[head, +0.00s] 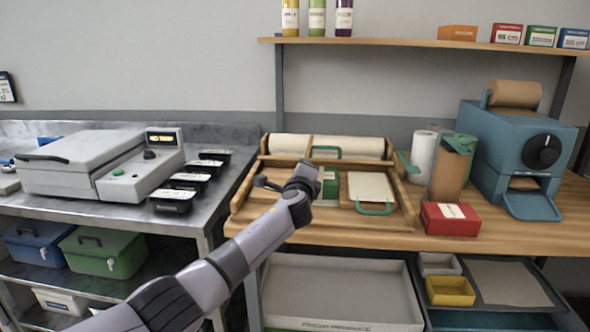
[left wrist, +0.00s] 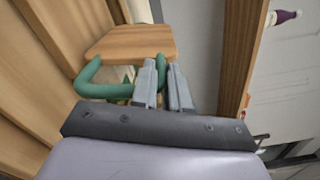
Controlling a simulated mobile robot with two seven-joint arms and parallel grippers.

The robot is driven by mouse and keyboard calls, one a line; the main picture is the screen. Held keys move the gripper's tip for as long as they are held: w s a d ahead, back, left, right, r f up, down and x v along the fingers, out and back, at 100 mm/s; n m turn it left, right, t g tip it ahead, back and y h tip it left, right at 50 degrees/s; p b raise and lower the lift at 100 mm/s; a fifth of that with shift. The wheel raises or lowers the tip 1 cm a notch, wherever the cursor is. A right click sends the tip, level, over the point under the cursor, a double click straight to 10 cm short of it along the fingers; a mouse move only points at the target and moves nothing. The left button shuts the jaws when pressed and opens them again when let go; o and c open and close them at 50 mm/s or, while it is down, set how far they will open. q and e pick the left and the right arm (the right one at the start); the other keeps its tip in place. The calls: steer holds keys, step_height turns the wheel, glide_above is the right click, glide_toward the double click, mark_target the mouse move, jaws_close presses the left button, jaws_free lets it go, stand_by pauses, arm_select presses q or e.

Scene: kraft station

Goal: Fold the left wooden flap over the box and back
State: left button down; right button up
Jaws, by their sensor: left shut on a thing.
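A shallow wooden box (head: 407,222) sits on the wooden bench. In the head view my left gripper (head: 312,168) is over its left half and hides part of it. In the left wrist view the left gripper (left wrist: 165,90) is shut on a green loop handle (left wrist: 88,82). The handle is fixed to a wooden flap (left wrist: 130,43). How far the flap is tilted is hard to tell. A pale panel (head: 370,186) with another green handle (head: 375,209) lies in the right half of the box. My right gripper is not in view.
A white roll (head: 423,152), a brown roll (head: 446,175) and a red box (head: 450,218) stand close to the box's right. A blue machine (head: 520,150) is farther right. Black containers (head: 173,201) stand on the metal counter to the left. A shelf (head: 400,42) hangs above.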

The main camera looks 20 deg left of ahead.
arm_select(q)
steer(key=shift+w+d+f+m, duration=0.1)
steer(key=shift+d+m, duration=0.55)
steer(key=shift+m, duration=0.05)
steer(key=c, duration=1.1)
jaws_free()
steer(key=shift+p+v, duration=0.85)
steer(key=shift+v, duration=2.7)
